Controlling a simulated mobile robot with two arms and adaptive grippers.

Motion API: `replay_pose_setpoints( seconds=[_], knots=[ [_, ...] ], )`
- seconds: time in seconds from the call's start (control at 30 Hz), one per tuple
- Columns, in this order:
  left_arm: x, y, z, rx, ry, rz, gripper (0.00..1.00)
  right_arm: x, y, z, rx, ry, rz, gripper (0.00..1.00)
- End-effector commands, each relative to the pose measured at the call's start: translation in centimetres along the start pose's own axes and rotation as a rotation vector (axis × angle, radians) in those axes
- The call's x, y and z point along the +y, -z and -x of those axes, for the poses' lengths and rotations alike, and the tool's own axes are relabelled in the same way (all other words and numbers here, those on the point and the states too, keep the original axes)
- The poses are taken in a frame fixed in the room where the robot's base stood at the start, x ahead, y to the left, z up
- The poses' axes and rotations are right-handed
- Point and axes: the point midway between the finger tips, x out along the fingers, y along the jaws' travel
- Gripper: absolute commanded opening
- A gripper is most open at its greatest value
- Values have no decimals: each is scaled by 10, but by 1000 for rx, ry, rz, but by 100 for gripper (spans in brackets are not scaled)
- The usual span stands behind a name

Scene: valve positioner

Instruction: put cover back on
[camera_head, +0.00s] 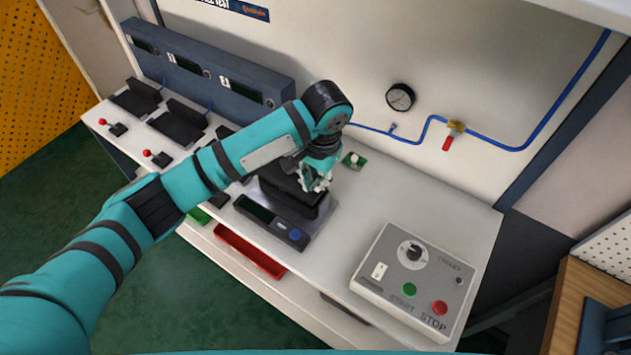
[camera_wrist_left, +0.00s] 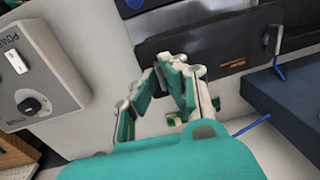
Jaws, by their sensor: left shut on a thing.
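The black cover (camera_head: 286,196) is a dark box-shaped piece over the grey valve positioner unit (camera_head: 262,216) on the bench. The unit has a dark display and a blue button (camera_head: 295,234) at its front. My left gripper (camera_head: 318,184) reaches over from the left and is shut at the right edge of the cover. In the left wrist view the fingers (camera_wrist_left: 162,78) show in front of the dark cover wall (camera_wrist_left: 215,38). The exact contact, and whether the cover is seated, are hidden. My right gripper is in neither view.
A control box (camera_head: 415,275) with green and red buttons stands at right. A small green part (camera_head: 354,160) lies behind the gripper. A red tray (camera_head: 250,252) is below the front edge. Several black stations line the left. The bench's middle right is clear.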

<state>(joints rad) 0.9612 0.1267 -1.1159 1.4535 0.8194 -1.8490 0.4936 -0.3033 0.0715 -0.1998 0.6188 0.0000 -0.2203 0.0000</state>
Motion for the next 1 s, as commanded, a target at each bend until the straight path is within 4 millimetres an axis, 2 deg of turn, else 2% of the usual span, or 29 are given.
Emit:
replay_pose_setpoints(
  seconds=[0.17, 0.4, 0.63, 0.7, 0.83, 1.0],
  knots=[
    [-6, 11, 0, 1, 1, 1, 0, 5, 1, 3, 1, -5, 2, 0],
    [-3, 11, -32, 0, 0, 0, 0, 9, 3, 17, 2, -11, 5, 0],
    [-2, 11, -37, 2, 0, 0, 0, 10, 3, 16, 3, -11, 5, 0],
    [-2, 11, -37, 1, -1, 0, 12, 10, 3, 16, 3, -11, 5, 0],
    [-2, 11, -37, 1, 0, 0, 29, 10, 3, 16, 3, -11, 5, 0],
    [-2, 11, -37, 1, 0, 0, 29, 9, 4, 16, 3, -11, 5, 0]
  ],
)
